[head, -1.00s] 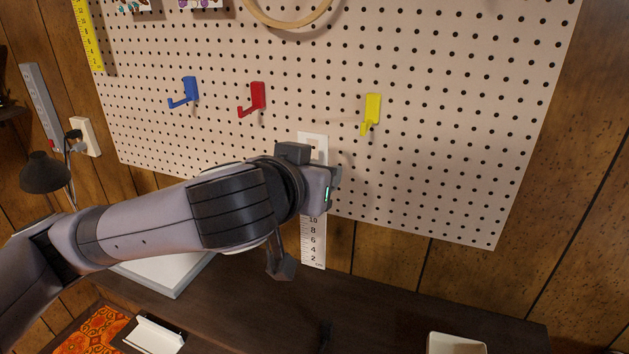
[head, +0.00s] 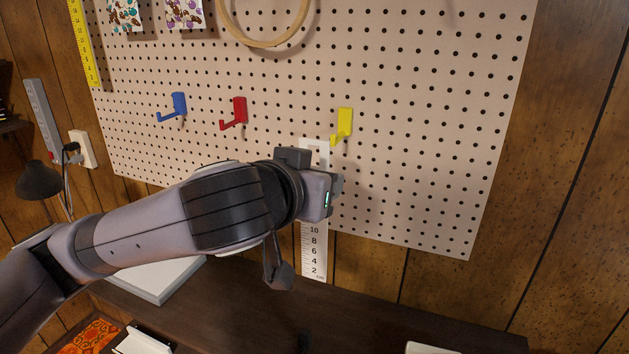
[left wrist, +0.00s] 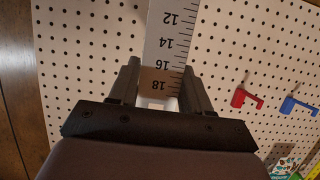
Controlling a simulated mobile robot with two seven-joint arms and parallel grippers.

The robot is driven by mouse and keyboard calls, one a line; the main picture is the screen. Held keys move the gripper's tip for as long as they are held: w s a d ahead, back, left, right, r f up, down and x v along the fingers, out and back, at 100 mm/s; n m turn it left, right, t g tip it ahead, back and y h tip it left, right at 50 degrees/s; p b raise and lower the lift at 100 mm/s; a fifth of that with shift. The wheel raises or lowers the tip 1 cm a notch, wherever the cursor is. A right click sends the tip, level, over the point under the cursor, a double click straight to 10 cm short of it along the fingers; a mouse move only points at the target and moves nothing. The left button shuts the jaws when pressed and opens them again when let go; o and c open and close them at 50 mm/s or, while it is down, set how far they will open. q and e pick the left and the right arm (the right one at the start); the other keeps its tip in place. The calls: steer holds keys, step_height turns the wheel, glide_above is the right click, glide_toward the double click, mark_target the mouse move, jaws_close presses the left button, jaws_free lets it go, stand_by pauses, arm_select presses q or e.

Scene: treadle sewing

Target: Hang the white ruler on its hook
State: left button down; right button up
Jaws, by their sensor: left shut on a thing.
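The white ruler (head: 314,250) hangs upright in front of the pegboard, its slotted top end just left of and below the yellow hook (head: 342,127), apart from it. My left gripper (head: 328,192) is shut on the ruler; the arm hides its middle in the head view. In the left wrist view the ruler (left wrist: 170,40) stands between the two fingers (left wrist: 160,88). A red hook (head: 235,114) and a blue hook (head: 174,107) are farther left, both empty. The yellow hook is empty too. My right gripper is not in view.
The pegboard (head: 420,130) also holds a wooden hoop (head: 264,43) and a yellow ruler (head: 82,45). Below is a dark table (head: 380,325) with a pale flat box (head: 155,283). A black lamp (head: 38,180) stands at left. The board right of the yellow hook is clear.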

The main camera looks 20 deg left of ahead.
arm_select(q)
steer(key=shift+w+d+f+p, duration=0.1)
steer(key=shift+w+p, duration=0.25)
steer(key=shift+w, duration=2.15)
steer(key=shift+w+d+f+p, duration=0.1)
steer(key=shift+w+p, duration=0.2)
steer(key=shift+w, duration=2.2)
steer(key=shift+f+b, duration=0.45)
steer(key=shift+f, duration=0.35)
steer(key=shift+c, duration=2.1)
jaws_free()
steer(key=b+v, duration=0.1)
steer(key=v, duration=0.6)
